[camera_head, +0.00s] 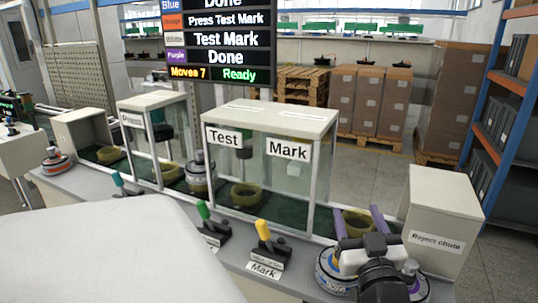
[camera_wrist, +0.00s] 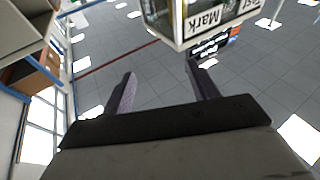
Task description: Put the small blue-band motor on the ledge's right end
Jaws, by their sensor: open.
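In the head view, a motor with a blue-purple band (camera_head: 329,275) sits at the right end of the grey ledge (camera_head: 232,255), partly hidden behind my gripper and wrist. Another banded part with a silver hub (camera_head: 410,268) shows just right of my wrist; I cannot tell whether it is a separate motor, nor which band is the small blue one. My gripper (camera_head: 358,215) is above this end, its two purple fingers apart and pointing away toward the back. In the wrist view my gripper (camera_wrist: 160,72) is open, with only floor between its fingers.
An orange-band motor (camera_head: 57,161) sits at the ledge's left end. A pale-band motor (camera_head: 197,175) stands between the press box (camera_head: 152,101) and the Test/Mark box (camera_head: 270,115). Green and yellow levers (camera_head: 267,243) line the ledge. The reject chute (camera_head: 440,205) stands right of my gripper.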

